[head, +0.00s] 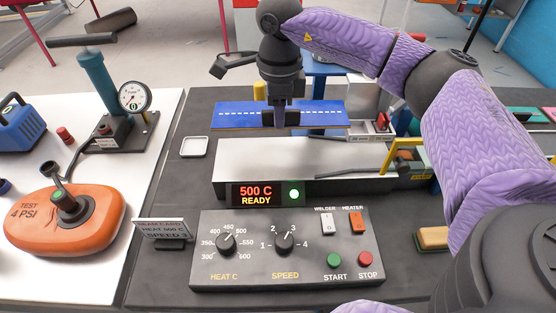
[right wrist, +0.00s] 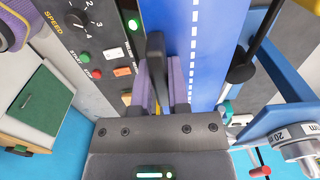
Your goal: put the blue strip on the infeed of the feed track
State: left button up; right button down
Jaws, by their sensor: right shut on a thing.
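The blue strip (head: 232,115), with a dashed white line along it, is held roughly level and lengthwise left to right. My right gripper (head: 281,118) is shut on the middle of its near edge. In the right wrist view the strip (right wrist: 180,30) runs away past the fingers (right wrist: 162,85). The pale grey feed track (head: 290,158) lies in front of and below the strip, its top bare. Whether the strip touches anything beneath is unclear. My left gripper is not in view.
A control box (head: 285,245) with knobs stands before the track, and a display (head: 268,193) reads 500 C READY. A yellow guide (head: 398,150) and metal block (head: 362,97) stand at the right. A small white tray (head: 194,147) lies left. An orange cushion (head: 65,220) is farther left.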

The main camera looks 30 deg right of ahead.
jog(key=b, duration=0.1)
send_over(279, 167)
notch_tip(279, 167, down, 7)
jog(key=shift+f, duration=0.2)
notch_tip(279, 167, down, 5)
jog(key=shift+r+b, duration=0.1)
jog(key=shift+b, duration=0.7)
jog(key=shift+r, duration=0.15)
jog(key=shift+s, duration=0.1)
jog(key=c, duration=0.6)
grip_release()
notch_tip(279, 167, up, 11)
jog(key=p, duration=0.3)
jog(key=shift+r, duration=0.55)
